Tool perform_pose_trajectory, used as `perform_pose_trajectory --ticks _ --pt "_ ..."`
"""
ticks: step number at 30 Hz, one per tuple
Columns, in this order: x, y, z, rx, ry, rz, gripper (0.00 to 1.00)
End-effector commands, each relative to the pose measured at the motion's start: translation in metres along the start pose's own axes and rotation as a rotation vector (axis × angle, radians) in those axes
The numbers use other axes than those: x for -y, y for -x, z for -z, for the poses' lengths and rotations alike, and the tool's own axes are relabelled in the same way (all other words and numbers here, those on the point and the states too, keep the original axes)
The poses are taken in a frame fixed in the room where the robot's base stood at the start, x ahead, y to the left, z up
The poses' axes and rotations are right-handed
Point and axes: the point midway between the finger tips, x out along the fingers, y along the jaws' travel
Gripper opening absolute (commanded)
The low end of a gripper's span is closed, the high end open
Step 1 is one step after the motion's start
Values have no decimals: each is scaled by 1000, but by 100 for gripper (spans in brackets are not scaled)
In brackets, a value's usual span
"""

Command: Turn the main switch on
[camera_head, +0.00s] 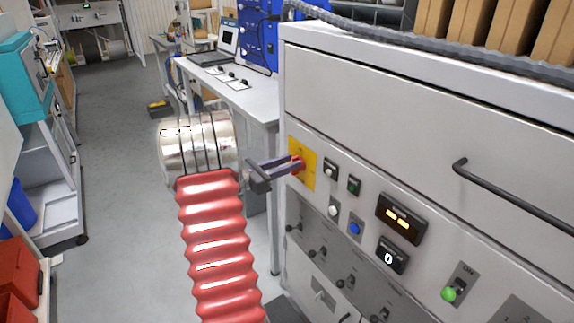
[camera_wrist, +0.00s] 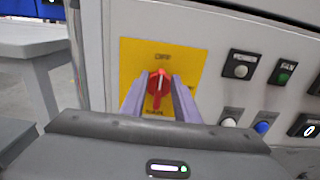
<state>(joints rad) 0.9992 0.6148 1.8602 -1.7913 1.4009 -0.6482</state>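The main switch is a red knob (camera_wrist: 159,80) on a yellow plate (camera_wrist: 195,52) on the front of the grey cabinet. Its white pointer line stands about upright, toward the label at the top of the plate, which seems to read OFF. In the head view the red knob (camera_head: 298,166) shows at the cabinet's left end. My gripper (camera_wrist: 159,92) is right at the knob, with one purple finger on each side of it. Some space shows between the fingers and the knob's narrow grip, so it looks open around it. Contact is hard to tell.
A workbench (camera_head: 238,98) stands behind.

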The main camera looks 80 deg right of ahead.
Motion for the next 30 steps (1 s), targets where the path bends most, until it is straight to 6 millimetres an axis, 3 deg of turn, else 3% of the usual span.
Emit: perform_pose_trajectory --ticks 7,19,30 --pt "0 0 0 0 0 0 27" --pt "0 0 0 0 0 -1 0" --pt "0 1 0 0 -6 0 0"
